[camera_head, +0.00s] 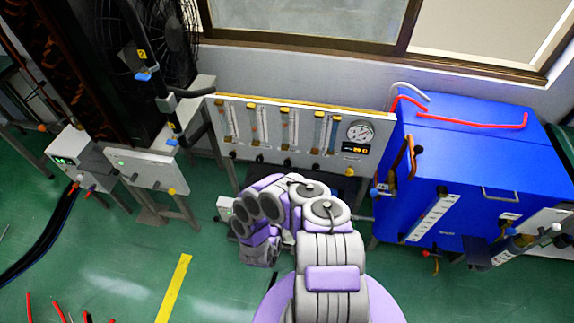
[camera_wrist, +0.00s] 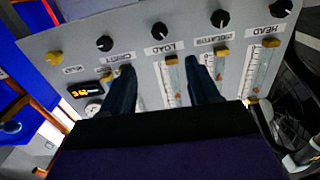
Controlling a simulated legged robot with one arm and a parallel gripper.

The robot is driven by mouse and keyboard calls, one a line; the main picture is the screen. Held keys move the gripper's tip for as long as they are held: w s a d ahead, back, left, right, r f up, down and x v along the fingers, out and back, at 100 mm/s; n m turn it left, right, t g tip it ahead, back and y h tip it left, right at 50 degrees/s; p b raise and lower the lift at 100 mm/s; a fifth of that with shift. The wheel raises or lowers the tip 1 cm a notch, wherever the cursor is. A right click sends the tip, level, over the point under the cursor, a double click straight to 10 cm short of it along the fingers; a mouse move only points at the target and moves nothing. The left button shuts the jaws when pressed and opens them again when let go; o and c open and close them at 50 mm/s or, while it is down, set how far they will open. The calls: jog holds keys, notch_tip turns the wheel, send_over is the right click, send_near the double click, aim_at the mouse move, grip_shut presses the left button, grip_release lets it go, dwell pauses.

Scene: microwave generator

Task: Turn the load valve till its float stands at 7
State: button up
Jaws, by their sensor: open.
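The flow-meter panel (camera_head: 270,102) stands ahead, with several upright tubes and a row of knobs below them. In the wrist view it appears upside down. The load valve is a black knob (camera_wrist: 158,30) above the LOAD label (camera_wrist: 165,48). The load tube (camera_wrist: 172,75) shows between my fingers, with a small reddish mark low in it; its scale is too small to read. My gripper (camera_wrist: 158,66) is open and empty, its two dark fingers spread on either side of the load column. The fingertips are apart from the load knob. In the head view my arm hides the gripper.
Other black knobs flank it: one (camera_wrist: 104,43) left, one (camera_wrist: 220,18) right, and the HEAD knob (camera_wrist: 281,8) farther right. A yellow knob (camera_wrist: 54,58), round gauge (camera_head: 361,132) and digital display (camera_head: 355,149) are nearby. A blue cabinet (camera_head: 480,165) stands right.

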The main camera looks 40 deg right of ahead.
aim_at(287, 165)
jog(key=b+x, duration=0.3)
jog(key=x, duration=1.3)
jog(key=shift+f+b, duration=0.1)
jog(key=shift+b, duration=0.25)
jog(key=shift+w+d, duration=0.5)
jog(key=shift+d, duration=0.05)
jog(key=c, duration=1)
jog(key=shift+c, duration=0.2)
